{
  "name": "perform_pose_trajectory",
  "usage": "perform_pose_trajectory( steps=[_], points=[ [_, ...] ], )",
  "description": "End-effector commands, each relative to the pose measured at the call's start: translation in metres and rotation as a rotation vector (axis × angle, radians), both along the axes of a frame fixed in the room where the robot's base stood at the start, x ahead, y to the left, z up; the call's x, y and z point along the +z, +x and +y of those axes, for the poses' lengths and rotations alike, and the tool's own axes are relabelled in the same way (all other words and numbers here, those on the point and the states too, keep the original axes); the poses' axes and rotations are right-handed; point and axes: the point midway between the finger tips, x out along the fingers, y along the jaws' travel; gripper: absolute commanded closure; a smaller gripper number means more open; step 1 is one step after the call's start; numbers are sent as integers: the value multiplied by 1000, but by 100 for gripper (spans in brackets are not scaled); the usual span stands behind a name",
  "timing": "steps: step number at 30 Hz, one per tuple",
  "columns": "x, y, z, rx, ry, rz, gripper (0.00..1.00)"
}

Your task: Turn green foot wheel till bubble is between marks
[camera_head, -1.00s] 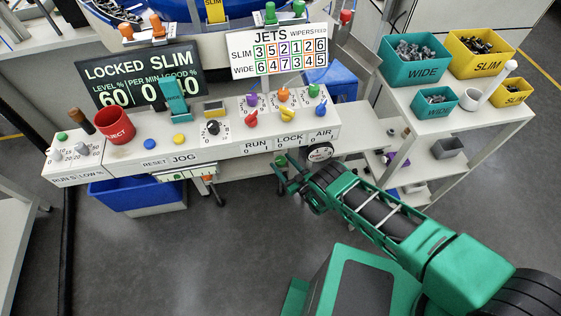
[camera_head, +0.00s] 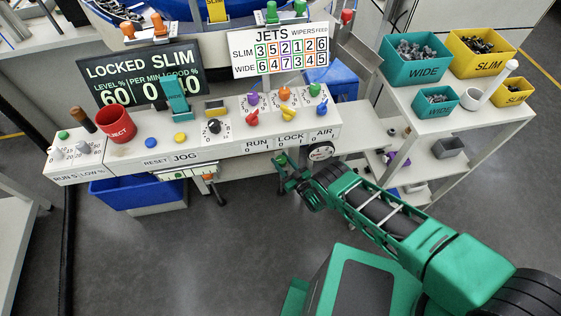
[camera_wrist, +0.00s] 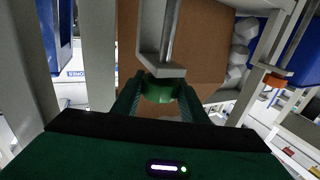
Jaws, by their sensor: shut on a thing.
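The green foot wheel (camera_wrist: 160,88) sits between my gripper's two fingers (camera_wrist: 160,100) in the wrist view, below a grey bracket and rod. The fingers are shut on its sides. In the head view my gripper (camera_head: 286,176) is under the front right of the console, and the wheel is hard to make out there. An orange foot wheel (camera_wrist: 275,80) shows at the right of the wrist view; it also shows under the console in the head view (camera_head: 207,178). A small level strip (camera_head: 180,175) hangs at the console's front edge. Its bubble and marks are too small to read.
The console (camera_head: 220,140) with knobs and buttons is just above my gripper. A blue bin (camera_head: 135,195) stands under its left part. A white side table (camera_head: 400,105) with teal and yellow bins is at the right. The floor in front is open.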

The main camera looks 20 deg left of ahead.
Motion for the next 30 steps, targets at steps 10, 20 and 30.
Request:
perform_pose_trajectory(
  steps=[10,20,30],
  points=[
    [-1,-3,1,-174,5,5,83],
    [-1,-4,1,-228,0,4,83],
    [-1,-3,2,-226,0,4,42]
  ],
)
